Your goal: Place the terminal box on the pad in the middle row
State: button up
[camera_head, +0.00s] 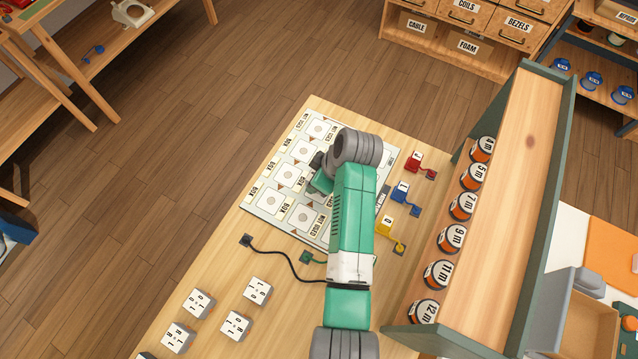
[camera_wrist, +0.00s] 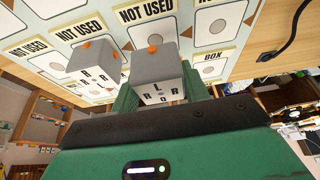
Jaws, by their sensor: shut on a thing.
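A white terminal box (camera_wrist: 158,92) with a grey face, an orange knob and black letters is held between the green fingers of my gripper (camera_wrist: 160,98) in the wrist view. A similar box (camera_wrist: 95,66) is just left of it, over the "NOT USED" pads. The white pad board (camera_head: 268,217) lies on the wooden table in the head view, with rows of pads labelled "BOX" or "NOT USED". My gripper and the held box are hidden by my arm in the head view, over the board's middle to right part. I cannot tell whether the held box touches the board.
Several white lettered cubes (camera_head: 235,325) stand at the table's front left. A black cable (camera_head: 280,253) lies near the board. Red (camera_head: 415,160), blue (camera_head: 402,190) and yellow (camera_head: 387,226) pieces sit right of it. A shelf (camera_head: 515,150) with several numbered reels rises at the right.

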jog(key=shift+f+b, duration=0.45)
jog(key=shift+f, duration=1.25)
jog(key=shift+f, duration=0.1)
jog(key=o, duration=1)
jog(key=shift+s+r, duration=0.1)
jog(key=shift+r, duration=0.25)
jog(key=p+v, duration=0.3)
jog(key=v, duration=0.8)
jog(key=shift+d+r, duration=0.2)
jog(key=shift+r, duration=0.1)
